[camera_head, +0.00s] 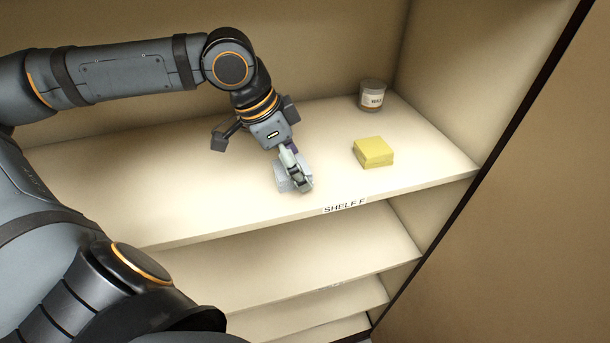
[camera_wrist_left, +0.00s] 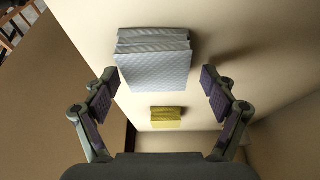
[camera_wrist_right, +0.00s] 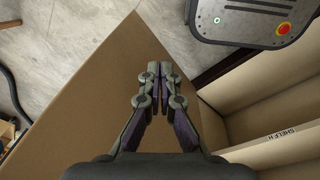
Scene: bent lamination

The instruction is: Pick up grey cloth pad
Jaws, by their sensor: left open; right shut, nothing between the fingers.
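The grey cloth pad (camera_head: 282,181) lies on the top shelf near its front edge, partly hidden behind my left gripper (camera_head: 297,176). In the left wrist view the pad (camera_wrist_left: 155,68) looks like a pale grey, quilted, folded stack. My left gripper (camera_wrist_left: 160,88) is open, with one finger on each side of the pad and visible gaps between fingers and pad. My right gripper (camera_wrist_right: 160,70) shows in the right wrist view, shut and empty, away from the pad above a brown panel.
A yellow folded block (camera_head: 374,152) sits right of the pad on the shelf (camera_head: 130,190). A labelled grey jar (camera_head: 372,94) stands at the back right corner. The shelf's left part is clear. A brown cabinet side (camera_head: 530,200) bounds the right.

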